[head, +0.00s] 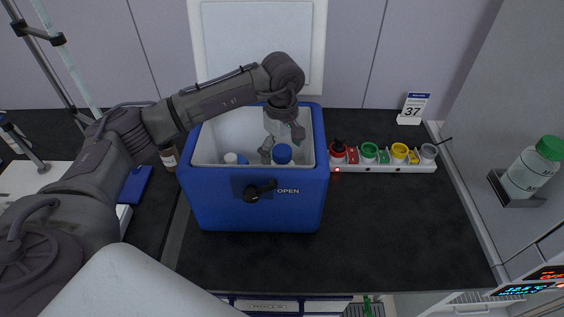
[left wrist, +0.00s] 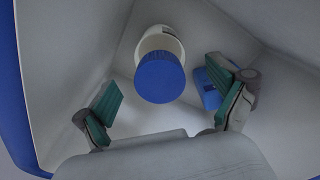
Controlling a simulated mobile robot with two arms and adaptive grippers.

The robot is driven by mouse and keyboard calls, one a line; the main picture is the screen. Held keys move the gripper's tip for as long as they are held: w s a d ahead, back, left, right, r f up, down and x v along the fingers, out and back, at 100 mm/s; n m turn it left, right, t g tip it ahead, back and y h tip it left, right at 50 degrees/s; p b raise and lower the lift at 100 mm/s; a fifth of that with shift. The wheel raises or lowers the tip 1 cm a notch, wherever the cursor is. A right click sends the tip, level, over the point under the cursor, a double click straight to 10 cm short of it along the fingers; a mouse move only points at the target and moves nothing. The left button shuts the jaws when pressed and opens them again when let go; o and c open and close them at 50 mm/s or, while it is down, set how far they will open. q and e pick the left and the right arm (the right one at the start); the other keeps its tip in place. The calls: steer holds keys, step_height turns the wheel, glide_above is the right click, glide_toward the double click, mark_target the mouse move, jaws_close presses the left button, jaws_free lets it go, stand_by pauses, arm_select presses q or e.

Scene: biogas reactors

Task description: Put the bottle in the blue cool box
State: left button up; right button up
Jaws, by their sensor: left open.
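My left gripper (head: 282,143) reaches down into the box above the bottle. In the left wrist view its green-padded fingers (left wrist: 165,108) are spread wide, one on each side of the cap, with nothing gripped. My right gripper is in neither view.
A blue object (left wrist: 208,92) lies beside the bottle. A rack with coloured rings (head: 385,160) stands right of the box. A green-capped bottle (head: 532,168) is far right. The front right bench is clear.

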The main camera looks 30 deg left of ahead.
arm_select(q)
step_height(320, 180, up, 8)
steer(key=shift+f+b, duration=0.1)
steer(key=shift+b, duration=0.95)
steer(key=shift+r, duration=0.2)
